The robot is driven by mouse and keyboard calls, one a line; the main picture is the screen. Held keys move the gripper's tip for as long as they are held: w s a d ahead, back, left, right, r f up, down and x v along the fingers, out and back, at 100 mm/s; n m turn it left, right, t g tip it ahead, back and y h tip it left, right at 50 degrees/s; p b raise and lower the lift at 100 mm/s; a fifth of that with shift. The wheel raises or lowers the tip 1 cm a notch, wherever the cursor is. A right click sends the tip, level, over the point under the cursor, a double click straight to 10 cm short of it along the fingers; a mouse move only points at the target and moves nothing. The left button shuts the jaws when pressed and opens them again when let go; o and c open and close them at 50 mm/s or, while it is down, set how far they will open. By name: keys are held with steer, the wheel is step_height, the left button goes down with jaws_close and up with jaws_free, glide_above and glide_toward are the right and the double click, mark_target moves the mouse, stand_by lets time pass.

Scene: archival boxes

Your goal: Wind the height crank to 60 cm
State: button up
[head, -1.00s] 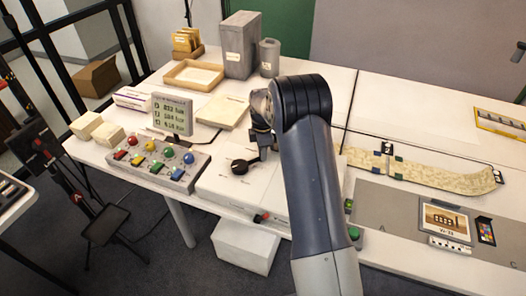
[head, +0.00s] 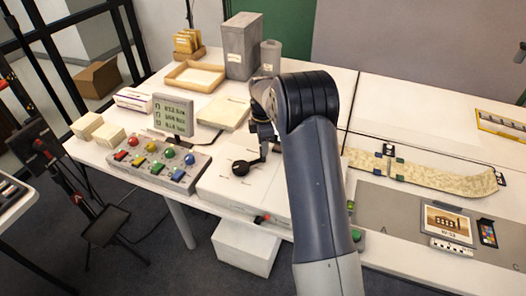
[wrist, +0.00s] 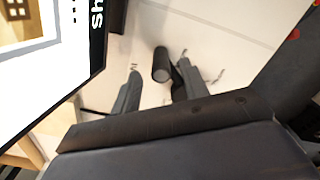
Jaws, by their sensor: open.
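The black height crank (head: 243,165) lies on top of a low white box (head: 225,188) near the table's front edge. Its arm slants up to the right toward my gripper (head: 264,138). In the wrist view my gripper (wrist: 160,70) is open, its two dark fingers apart. A dark cylinder, which looks like the crank's handle (wrist: 161,64), shows between and slightly beyond the fingertips; I cannot tell whether they touch it. A grey display (head: 173,115) behind the box shows three lines of figures, too blurred to read surely.
A panel with coloured buttons and knobs (head: 158,162) stands left of the box. A wooden tray (head: 194,76), a grey upright box (head: 241,45) and small cartons stand behind. A long patterned strip (head: 440,176) lies to the right.

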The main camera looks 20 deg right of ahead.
mark_target(264, 158)
step_height(264, 158, up, 7)
steer(key=shift+f, duration=0.1)
steer(key=shift+f, duration=0.1)
stand_by(0.7)
step_height(264, 158, down, 11)
steer(key=shift+r+p, duration=0.15)
steer(key=shift+p, duration=0.2)
steer(key=shift+s, duration=0.1)
steer(key=shift+s, duration=0.15)
